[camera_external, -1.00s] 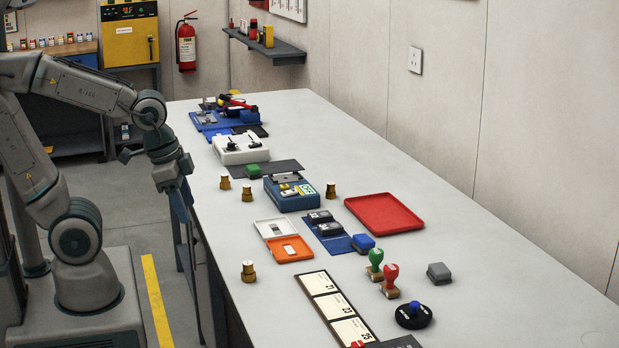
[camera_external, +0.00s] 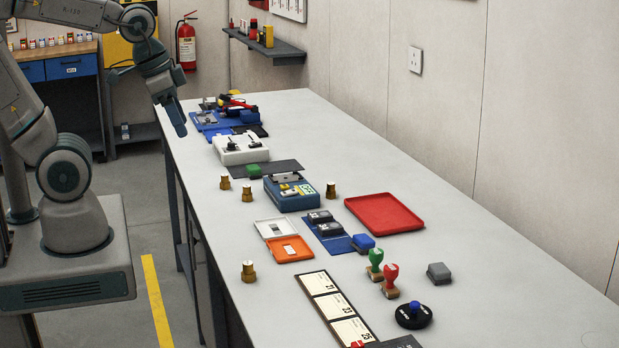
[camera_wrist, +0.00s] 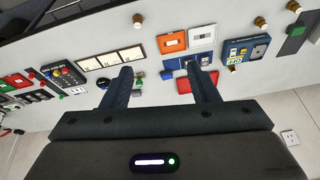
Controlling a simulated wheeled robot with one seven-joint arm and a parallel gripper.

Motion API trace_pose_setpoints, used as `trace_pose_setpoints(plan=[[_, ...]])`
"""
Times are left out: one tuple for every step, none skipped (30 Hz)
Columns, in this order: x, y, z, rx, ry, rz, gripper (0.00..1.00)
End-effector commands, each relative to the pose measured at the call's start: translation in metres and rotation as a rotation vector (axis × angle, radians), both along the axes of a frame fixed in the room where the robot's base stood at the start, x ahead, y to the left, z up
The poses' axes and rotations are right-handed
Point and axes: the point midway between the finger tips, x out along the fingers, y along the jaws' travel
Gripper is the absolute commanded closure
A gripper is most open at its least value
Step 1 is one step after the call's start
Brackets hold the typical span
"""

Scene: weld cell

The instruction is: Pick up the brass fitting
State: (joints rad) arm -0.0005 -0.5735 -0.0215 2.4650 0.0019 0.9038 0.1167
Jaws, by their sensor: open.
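Several brass fittings stand upright on the grey bench. Two are close together near its left edge, one brass fitting (camera_external: 225,182) and another (camera_external: 247,193). A third (camera_external: 331,190) stands right of the blue instrument box, and another (camera_external: 248,271) is nearer the camera by the left edge. The wrist view shows brass fittings at the top (camera_wrist: 138,20), (camera_wrist: 259,22) and one below the blue box (camera_wrist: 232,69). My gripper (camera_external: 176,117) is above the bench's left edge near its far end, away from the fittings. In the wrist view my gripper (camera_wrist: 160,70) is open, nothing between its fingers.
The blue instrument box (camera_external: 291,195), orange-and-white case (camera_external: 290,249), red tray (camera_external: 384,213) and stamps (camera_external: 390,281) crowd the bench middle. A white control box (camera_external: 240,149) and blue tray (camera_external: 226,121) are farther back. The bench's right side (camera_external: 480,260) is largely bare.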

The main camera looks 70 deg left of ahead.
Motion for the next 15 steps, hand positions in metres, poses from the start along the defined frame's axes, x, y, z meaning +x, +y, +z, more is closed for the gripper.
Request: trace_pose_setpoints(plan=[[0.006,-0.002,-0.012,0.017,0.017,-0.044,0.46],[0.009,-0.004,-0.016,0.029,0.026,-0.072,0.46],[0.012,-0.005,-0.022,0.043,0.039,-0.112,0.46],[0.016,-0.007,-0.026,0.054,0.049,-0.144,0.46],[0.019,-0.009,-0.03,0.065,0.059,-0.177,0.46],[0.024,-0.011,-0.037,0.08,0.074,-0.224,0.46],[0.027,-0.013,-0.043,0.091,0.087,-0.261,0.46],[0.032,-0.015,-0.049,0.103,0.099,-0.301,0.46],[0.037,-0.019,-0.058,0.119,0.118,-0.361,0.46],[0.042,-0.022,-0.066,0.13,0.132,-0.41,0.46],[0.047,-0.025,-0.075,0.142,0.149,-0.462,0.46],[0.055,-0.029,-0.087,0.157,0.17,-0.538,0.46],[0.06,-0.033,-0.097,0.168,0.187,-0.599,0.46],[0.066,-0.037,-0.107,0.177,0.202,-0.659,0.46],[0.073,-0.042,-0.119,0.186,0.222,-0.737,0.46]])
